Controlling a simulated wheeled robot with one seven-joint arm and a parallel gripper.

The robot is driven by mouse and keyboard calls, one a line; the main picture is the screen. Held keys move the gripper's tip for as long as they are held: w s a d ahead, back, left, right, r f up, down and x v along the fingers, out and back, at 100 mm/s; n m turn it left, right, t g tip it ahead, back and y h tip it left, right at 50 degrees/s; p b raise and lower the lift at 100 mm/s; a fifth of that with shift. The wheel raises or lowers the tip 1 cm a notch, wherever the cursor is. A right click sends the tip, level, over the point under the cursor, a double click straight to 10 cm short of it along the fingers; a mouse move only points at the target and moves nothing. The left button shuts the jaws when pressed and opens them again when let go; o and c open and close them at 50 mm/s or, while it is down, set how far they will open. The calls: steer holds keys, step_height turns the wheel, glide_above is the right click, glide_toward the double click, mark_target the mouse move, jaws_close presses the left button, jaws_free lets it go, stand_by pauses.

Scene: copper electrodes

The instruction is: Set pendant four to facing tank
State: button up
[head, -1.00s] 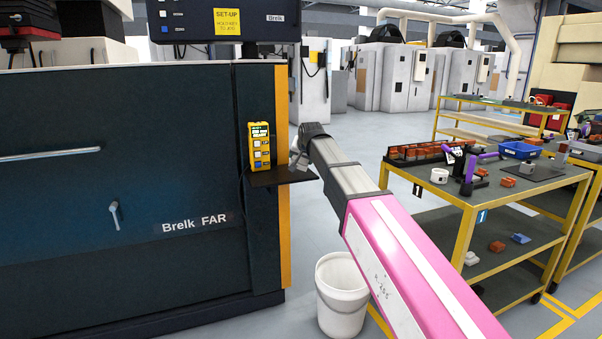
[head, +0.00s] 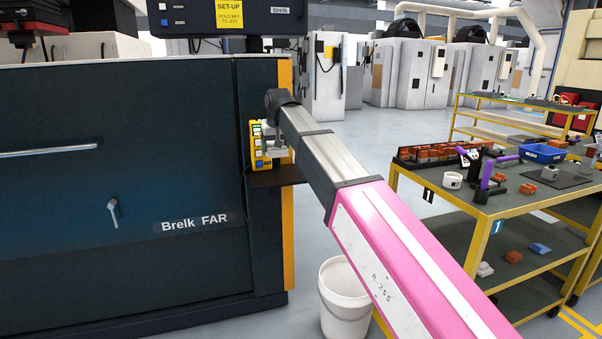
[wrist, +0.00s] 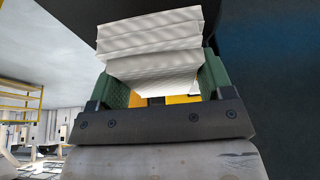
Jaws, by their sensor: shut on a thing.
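A yellow pendant (head: 256,152) with a small lit screen and pale buttons stands upright on a small dark shelf (head: 268,179) on the front of the Brelk FAR machine. My gripper (head: 274,143) is in front of the pendant's right part and hides some of it. In the wrist view the green-padded fingers of my gripper (wrist: 164,80) are shut on a pale ribbed block (wrist: 152,45). I cannot tell what this block is, or whether it touches the pendant. The pendant's number and screen text are too small to read.
The dark machine (head: 115,150) fills the left. A white bucket (head: 345,300) stands on the floor below my arm. A yellow-framed cart (head: 470,225) with several small parts and purple-handled tools stands at right.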

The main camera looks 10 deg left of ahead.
glide_above(300, 173)
steer(key=f, duration=0.6)
steer(key=shift+s+d+f, duration=0.3)
steer(key=shift+s+f, duration=0.1)
steer(key=shift+f, duration=1.8)
steer(key=o, duration=0.9)
steer(key=shift+f, duration=0.1)
steer(key=v, duration=1)
steer(key=shift+d+r, duration=0.2)
steer(key=shift+r, duration=0.1)
steer(key=shift+c, duration=0.4)
